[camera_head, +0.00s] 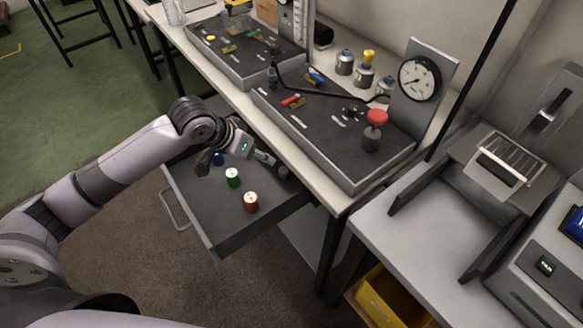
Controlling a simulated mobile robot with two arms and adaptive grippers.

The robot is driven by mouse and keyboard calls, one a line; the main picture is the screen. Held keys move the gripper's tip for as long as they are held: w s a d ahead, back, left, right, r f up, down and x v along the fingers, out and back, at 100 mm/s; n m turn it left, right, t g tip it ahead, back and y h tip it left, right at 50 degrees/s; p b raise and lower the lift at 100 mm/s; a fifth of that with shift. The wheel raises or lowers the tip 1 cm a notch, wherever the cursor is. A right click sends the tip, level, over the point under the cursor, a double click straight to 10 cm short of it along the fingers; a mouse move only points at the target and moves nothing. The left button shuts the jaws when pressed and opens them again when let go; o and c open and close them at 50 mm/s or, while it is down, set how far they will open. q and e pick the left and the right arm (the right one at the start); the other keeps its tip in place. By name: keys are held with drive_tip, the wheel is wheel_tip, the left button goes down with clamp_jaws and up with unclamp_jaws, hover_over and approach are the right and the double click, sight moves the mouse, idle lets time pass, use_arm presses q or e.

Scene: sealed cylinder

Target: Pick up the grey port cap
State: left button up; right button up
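A small rounded grey thing (283,172), which looks like the grey port cap, lies in the drawer near the bench edge, right of the green cap. My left gripper (236,163) is over the back of the drawer, its fingers spread apart with nothing seen between them. Its right finger is close to the grey cap; I cannot tell whether they touch. My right gripper is not in view.
The bench above the drawer carries a dark tray (325,125) with a red-topped knob (376,117), small parts and a round gauge (419,79). Several metal canisters (345,62) stand behind. A grey side table (400,250) and yellow bin (385,300) are at the right.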

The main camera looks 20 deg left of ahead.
use_arm(q)
approach(283, 170)
drive_tip(key=x, duration=0.3)
drive_tip(key=shift+w+d+f, duration=0.1)
drive_tip(key=shift+w+f, duration=0.05)
drive_tip(key=shift+f, duration=0.25)
drive_tip(key=x, duration=0.5)
drive_tip(key=shift+w, duration=0.15)
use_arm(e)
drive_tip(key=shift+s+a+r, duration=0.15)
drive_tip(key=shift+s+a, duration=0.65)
use_arm(q)
drive_tip(key=shift+c, duration=0.3)
drive_tip(key=shift+c, duration=0.6)
drive_tip(key=shift+f, duration=0.1)
drive_tip(key=c, duration=1)
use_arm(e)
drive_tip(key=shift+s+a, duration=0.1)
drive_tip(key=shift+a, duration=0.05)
